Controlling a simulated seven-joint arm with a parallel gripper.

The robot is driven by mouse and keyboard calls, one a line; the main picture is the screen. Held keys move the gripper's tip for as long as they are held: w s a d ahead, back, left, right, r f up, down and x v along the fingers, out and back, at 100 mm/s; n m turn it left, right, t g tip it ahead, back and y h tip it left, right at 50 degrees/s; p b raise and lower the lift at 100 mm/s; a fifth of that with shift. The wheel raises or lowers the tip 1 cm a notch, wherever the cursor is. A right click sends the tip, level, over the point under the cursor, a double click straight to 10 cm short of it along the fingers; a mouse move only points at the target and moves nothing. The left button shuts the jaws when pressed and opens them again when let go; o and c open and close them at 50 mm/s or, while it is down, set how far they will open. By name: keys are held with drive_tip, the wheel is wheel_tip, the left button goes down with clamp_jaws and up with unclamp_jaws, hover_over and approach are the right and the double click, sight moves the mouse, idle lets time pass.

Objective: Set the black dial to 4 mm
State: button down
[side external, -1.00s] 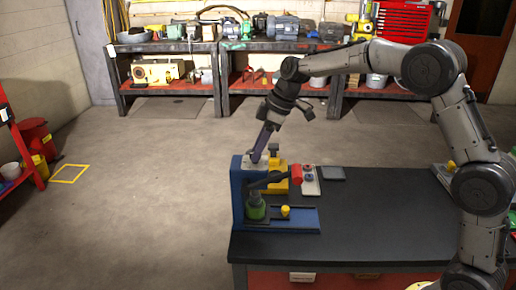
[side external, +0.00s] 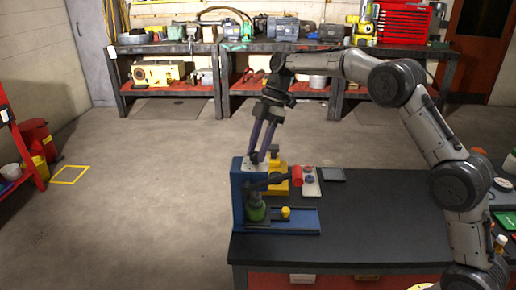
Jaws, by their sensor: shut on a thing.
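A blue press-like fixture (side external: 239,205) stands at the left end of the dark bench, with a pale plate on its top. My gripper (side external: 260,158) points down at this top, its two long purple fingers both showing with a gap between them higher up. The fingertips are shut on the black dial at the top of the fixture. The dial is small and mostly hidden by the fingertips, and its scale and setting cannot be read from here.
The fixture has a dark arm with a red end (side external: 296,176), a green cylinder (side external: 256,212) and a yellow knob (side external: 286,211). A yellow block (side external: 282,180) stands just behind. A light plate (side external: 311,182) and a dark square pad (side external: 333,174) lie to the right. The front middle of the bench is clear.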

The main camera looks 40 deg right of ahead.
idle(0.4)
drive_tip(key=c, duration=0.5)
unclamp_jaws()
drive_tip(key=v, duration=1.3)
drive_tip(key=shift+d+r, duration=0.15)
drive_tip(key=shift+r, duration=0.2)
drive_tip(key=shift+r, duration=0.1)
